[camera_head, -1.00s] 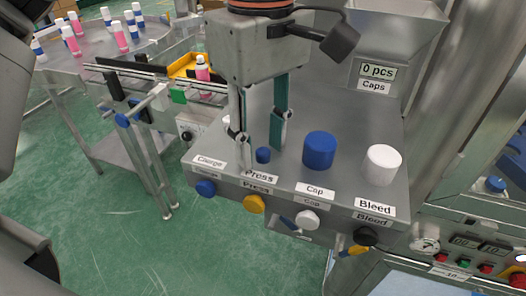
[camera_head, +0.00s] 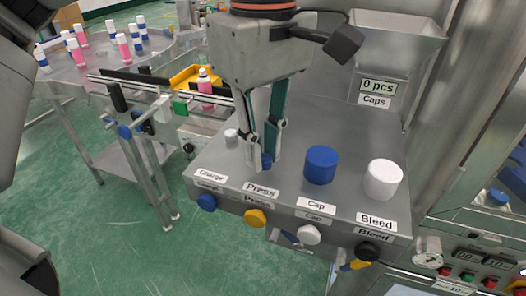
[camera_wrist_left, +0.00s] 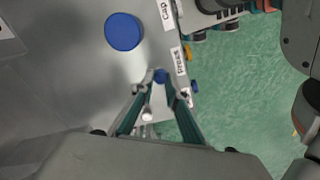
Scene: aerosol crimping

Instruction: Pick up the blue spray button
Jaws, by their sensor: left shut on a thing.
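The small blue spray button (camera_head: 266,161) stands on the grey machine top above the "Press" label. My left gripper (camera_head: 262,158) points down at it, with its teal-lined fingers shut on its sides; the fingers partly hide it. In the left wrist view the blue button (camera_wrist_left: 160,76) shows between the two fingertips (camera_wrist_left: 160,80). It appears to be still at the height of the machine top. My right gripper is not in view.
A large blue cap (camera_head: 320,165) and a white cap (camera_head: 382,179) stand to the right. A small white piece (camera_head: 231,137) is close on the left. Coloured knobs line the front edge. A conveyor with a pink can (camera_head: 205,88) lies behind left; a caps hopper (camera_head: 395,40) stands behind right.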

